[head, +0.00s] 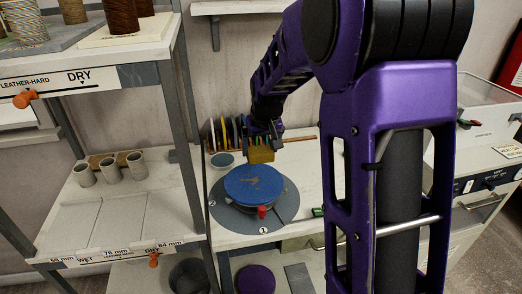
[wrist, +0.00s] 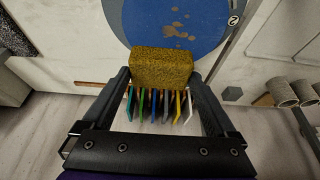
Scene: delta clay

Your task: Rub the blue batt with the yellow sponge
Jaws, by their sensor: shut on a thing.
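The blue batt (head: 254,184) is a round disc on a grey wheel base on the table, with brown clay smears on its top. It also shows at the top of the wrist view (wrist: 170,12), with brown spots. The yellow sponge (wrist: 161,68) is a block held between the fingers of my gripper (wrist: 163,84). In the head view the sponge (head: 261,155) hangs from my gripper (head: 262,141) at the back edge of the batt. It appears above the batt's level; I cannot tell whether it touches.
A rack of several coloured tools (head: 229,133) stands behind the batt, beside a small bowl (head: 222,160). A red knob (head: 262,211) sits at the wheel's front. Shelves with pots (head: 110,170) stand left. The table right of the wheel (head: 312,180) is mostly clear.

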